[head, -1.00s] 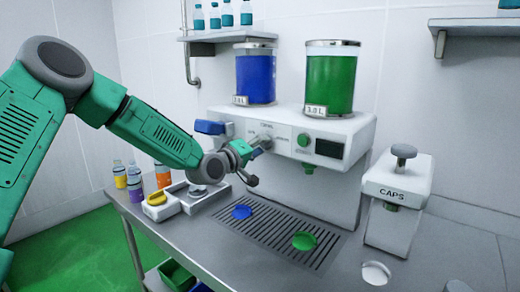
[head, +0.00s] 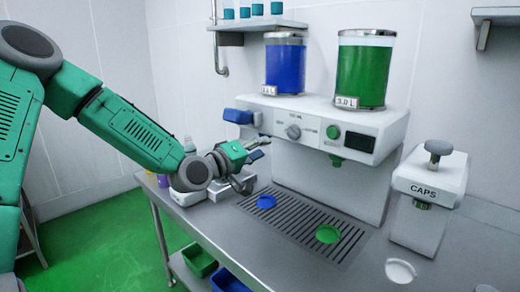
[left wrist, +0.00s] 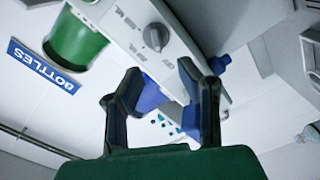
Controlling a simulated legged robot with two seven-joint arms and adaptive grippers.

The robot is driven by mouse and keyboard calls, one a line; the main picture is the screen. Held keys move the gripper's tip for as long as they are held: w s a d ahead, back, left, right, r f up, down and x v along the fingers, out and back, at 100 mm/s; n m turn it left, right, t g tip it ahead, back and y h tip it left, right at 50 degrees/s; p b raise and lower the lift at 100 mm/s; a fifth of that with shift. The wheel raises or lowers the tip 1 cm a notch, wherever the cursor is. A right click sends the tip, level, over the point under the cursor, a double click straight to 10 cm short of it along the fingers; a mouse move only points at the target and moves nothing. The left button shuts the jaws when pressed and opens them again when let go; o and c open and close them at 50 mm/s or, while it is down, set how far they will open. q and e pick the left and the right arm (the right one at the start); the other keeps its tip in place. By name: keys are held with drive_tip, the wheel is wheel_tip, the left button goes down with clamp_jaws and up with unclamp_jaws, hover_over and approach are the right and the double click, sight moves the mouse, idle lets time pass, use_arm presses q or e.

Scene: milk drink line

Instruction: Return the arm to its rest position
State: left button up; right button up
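My left arm comes in from the left in the head view. Its gripper (head: 250,165) is in front of the white dispensing machine (head: 320,125), left of the machine's dial and above the table's left part. In the left wrist view the two fingers (left wrist: 160,105) stand apart with nothing between them. The gripper appears apart from the machine. My right gripper is in neither view.
A drip grate (head: 305,225) with a blue disc (head: 266,202) and a green disc (head: 327,234) lies in the metal table (head: 210,237). A CAPS dispenser (head: 430,195) stands at right. Small bottles partly hide behind my arm. A green bin (head: 198,260) and a blue bin (head: 228,282) sit below.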

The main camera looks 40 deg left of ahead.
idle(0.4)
use_arm(q)
drive_tip(key=s+d+f+m+g+b, duration=0.2)
drive_tip(key=s+d+f+g, duration=0.1)
drive_tip(key=f, duration=0.7)
drive_tip(key=s+d+f+m+g+b, duration=0.2)
drive_tip(key=s+d+f+g, duration=0.1)
drive_tip(key=f, duration=0.8)
drive_tip(key=s+d+f+m+g+b, duration=0.1)
drive_tip(key=s+d+f, duration=0.4)
drive_tip(key=f, duration=0.5)
drive_tip(key=shift+s+d+f+m+g+b, duration=0.1)
drive_tip(key=shift+d+m+g+b, duration=0.1)
drive_tip(key=shift+m+g, duration=0.3)
drive_tip(key=shift+s+d+f+m+g+b, duration=0.1)
drive_tip(key=shift+m+g+b, duration=0.1)
drive_tip(key=shift+g, duration=0.5)
drive_tip(key=s+d+f+m+g+b, duration=0.2)
drive_tip(key=s+f+g, duration=0.2)
drive_tip(key=s+f, duration=0.5)
drive_tip(key=s+d+f+m+g+y+b, duration=0.1)
drive_tip(key=s+d+f+m+g+b, duration=0.1)
drive_tip(key=s+f, duration=0.7)
drive_tip(key=s+m+g, duration=0.1)
drive_tip(key=s+g, duration=0.1)
drive_tip(key=s, duration=0.4)
drive_tip(key=shift+s+f+m+y, duration=0.2)
drive_tip(key=shift+s+m+y, duration=0.1)
drive_tip(key=shift+s, duration=0.05)
